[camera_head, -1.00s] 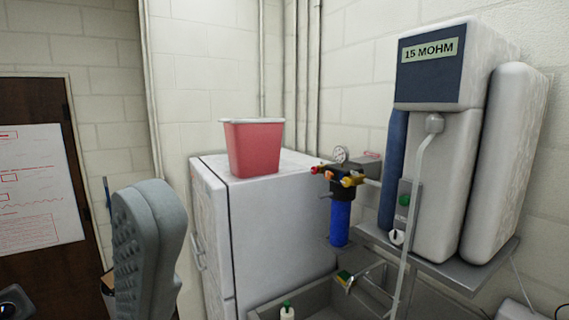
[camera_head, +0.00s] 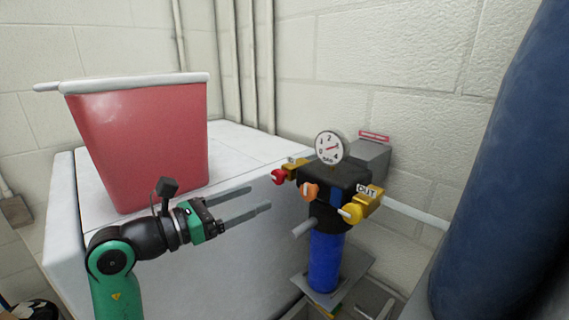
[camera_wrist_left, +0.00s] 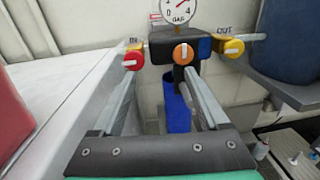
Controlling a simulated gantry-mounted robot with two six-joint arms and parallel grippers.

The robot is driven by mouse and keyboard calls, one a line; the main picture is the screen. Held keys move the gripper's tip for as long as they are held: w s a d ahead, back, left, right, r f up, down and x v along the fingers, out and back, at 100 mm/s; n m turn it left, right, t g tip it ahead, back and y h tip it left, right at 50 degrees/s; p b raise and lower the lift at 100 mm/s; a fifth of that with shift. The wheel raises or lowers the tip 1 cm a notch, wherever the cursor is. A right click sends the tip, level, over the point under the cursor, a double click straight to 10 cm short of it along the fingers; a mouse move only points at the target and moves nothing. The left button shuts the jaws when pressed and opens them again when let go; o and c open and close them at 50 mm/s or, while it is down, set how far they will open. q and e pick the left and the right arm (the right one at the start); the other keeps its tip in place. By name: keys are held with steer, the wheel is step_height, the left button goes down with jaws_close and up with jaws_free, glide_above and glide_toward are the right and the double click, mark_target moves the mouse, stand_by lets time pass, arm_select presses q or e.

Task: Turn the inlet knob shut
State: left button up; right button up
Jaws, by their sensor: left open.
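The inlet knob is red (camera_head: 279,176) with a pale bar, on a brass fitting at the left of the black filter head. In the left wrist view the red knob (camera_wrist_left: 132,60) sits under an "IN" label, its bar near level. An orange knob (camera_head: 309,192) is in the middle, its bar near upright in the wrist view (camera_wrist_left: 183,54). A yellow knob (camera_head: 352,213) is under "OUT". My left gripper (camera_head: 260,198) is open and empty, left of the knobs and apart from them. Its fingers point at the filter; the red knob appears beyond the left fingertip. My right gripper is not seen.
A blue filter housing (camera_head: 325,260) hangs under the head, with a pressure gauge (camera_head: 331,147) on top. A red bin (camera_head: 145,145) stands on the white cabinet (camera_head: 240,150) behind my left arm. A large dark blue cylinder (camera_head: 500,180) fills the right side.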

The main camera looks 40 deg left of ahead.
mark_target(275, 176)
arm_select(q)
steer(key=s+a+n+y, duration=0.1)
steer(key=s+a+y, duration=0.1)
steer(key=a, duration=0.2)
steer(key=w+p, duration=0.1)
steer(key=w, duration=0.6)
steer(key=w+d+p, duration=0.1)
steer(key=w, duration=0.3)
steer(key=shift+w+f+p, duration=0.15)
steer(key=shift+w+p, duration=0.1)
steer(key=shift+p, duration=0.1)
jaws_close()
